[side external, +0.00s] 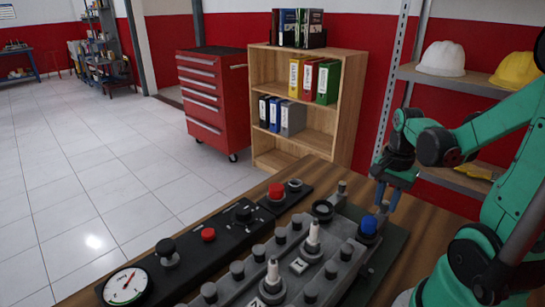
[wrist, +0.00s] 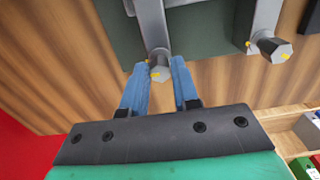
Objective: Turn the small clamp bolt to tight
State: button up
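A small grey hex bolt (wrist: 160,64) with a yellow mark on its head shows in the wrist view, at the end of a grey arm by the dark plate. My gripper (wrist: 160,68) has its two blue fingers spread, one on each side of this bolt head. I cannot tell whether they touch it. A second, wider grey hex bolt (wrist: 275,49) with yellow marks sits to the right, outside the fingers. In the side external view, my gripper (side external: 388,203) points down at the far right end of the engine trainer (side external: 350,225), with the bolt head hard to make out.
White-topped plugs (side external: 313,238) and several grey posts rise from the block. A black control panel (side external: 225,232) with a gauge (side external: 125,286) lies along the left. The wooden bench (side external: 440,225) is bare near my gripper.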

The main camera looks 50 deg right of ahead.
aim_at(385, 202)
jog(key=o, duration=0.3)
jog(key=shift+r, duration=2.8)
jog(key=shift+a, duration=0.1)
jog(key=w+a+n+t, duration=0.2)
jog(key=w+a+n, duration=0.1)
jog(key=a+n, duration=0.2)
jog(key=w+a+r+n+t, duration=0.1)
jog(key=w+a+n+t, duration=0.1)
jog(key=a+n, duration=0.4)
jog(key=w+a+n+t, duration=0.3)
jog(key=w+a+n, duration=0.1)
jog(key=n, duration=0.3)
jog(key=shift+w+a+r, duration=0.1)
jog(key=shift+a+r, duration=0.1)
jog(key=shift+a, duration=0.25)
jog(key=shift+a+r, duration=0.2)
jog(key=shift+a, duration=0.25)
